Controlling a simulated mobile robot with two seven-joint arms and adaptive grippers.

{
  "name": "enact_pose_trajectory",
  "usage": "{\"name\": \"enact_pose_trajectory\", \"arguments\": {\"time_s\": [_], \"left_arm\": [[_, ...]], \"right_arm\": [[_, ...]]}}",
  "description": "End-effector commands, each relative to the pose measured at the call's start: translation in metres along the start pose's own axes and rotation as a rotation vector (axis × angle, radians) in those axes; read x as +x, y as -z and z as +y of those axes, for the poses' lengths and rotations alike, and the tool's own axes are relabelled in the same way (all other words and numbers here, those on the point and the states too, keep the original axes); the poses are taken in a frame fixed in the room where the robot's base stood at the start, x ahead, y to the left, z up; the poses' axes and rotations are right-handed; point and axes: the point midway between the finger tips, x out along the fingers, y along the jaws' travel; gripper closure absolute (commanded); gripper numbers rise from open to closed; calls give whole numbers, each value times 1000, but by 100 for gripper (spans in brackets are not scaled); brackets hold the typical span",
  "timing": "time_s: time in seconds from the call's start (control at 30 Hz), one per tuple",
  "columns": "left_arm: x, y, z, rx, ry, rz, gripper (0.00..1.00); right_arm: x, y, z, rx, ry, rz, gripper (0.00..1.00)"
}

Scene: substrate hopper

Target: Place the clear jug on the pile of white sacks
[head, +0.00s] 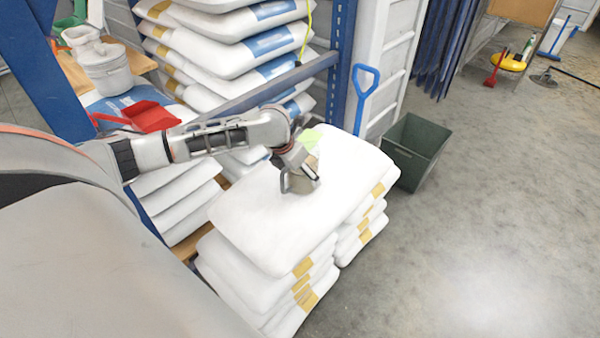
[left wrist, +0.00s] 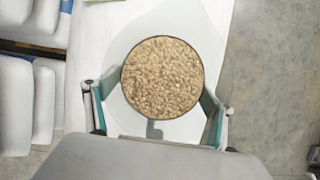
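The clear jug (head: 303,184) is filled with tan, grain-like pellets. It is upright at the top of the pile of white sacks (head: 265,215), with its handle on the left. In the head view I cannot tell whether its base touches the top sack. The left wrist view looks down on the jug's round opening (left wrist: 162,78), with the handle towards the palm. My left gripper (head: 306,168) has its fingers on both sides of the jug, appearing to touch it; they also show in the left wrist view (left wrist: 160,100). My right gripper is not in view.
A blue rack (head: 345,60) with more sacks stands behind. A red scoop (head: 150,116) and a white container (head: 100,62) are at the left. A dark green bin (head: 415,150) stands right of the pile. A light green patch (head: 309,140) lies behind the jug. The floor at right is open.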

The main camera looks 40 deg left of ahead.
Motion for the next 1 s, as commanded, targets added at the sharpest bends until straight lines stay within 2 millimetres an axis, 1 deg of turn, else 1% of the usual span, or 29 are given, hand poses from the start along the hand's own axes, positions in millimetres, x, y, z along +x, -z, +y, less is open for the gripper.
{"name": "enact_pose_trajectory", "arguments": {"time_s": [0.23,0.37,0.47,0.7,0.8,0.9,1.0], "left_arm": [[-1,0,0,0,0,-1,18],[-9,-2,1,1,-1,-4,18],[-25,-4,1,2,-2,-7,18],[-76,-4,1,3,-3,-9,18],[-93,-4,1,1,-2,-8,18],[-107,-3,0,1,-1,-5,18],[-116,-2,1,0,-1,-4,18]], "right_arm": [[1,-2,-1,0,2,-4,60],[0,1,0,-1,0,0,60],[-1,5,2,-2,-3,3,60],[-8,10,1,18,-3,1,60],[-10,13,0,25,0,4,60],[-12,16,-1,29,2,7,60],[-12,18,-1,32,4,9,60]]}}
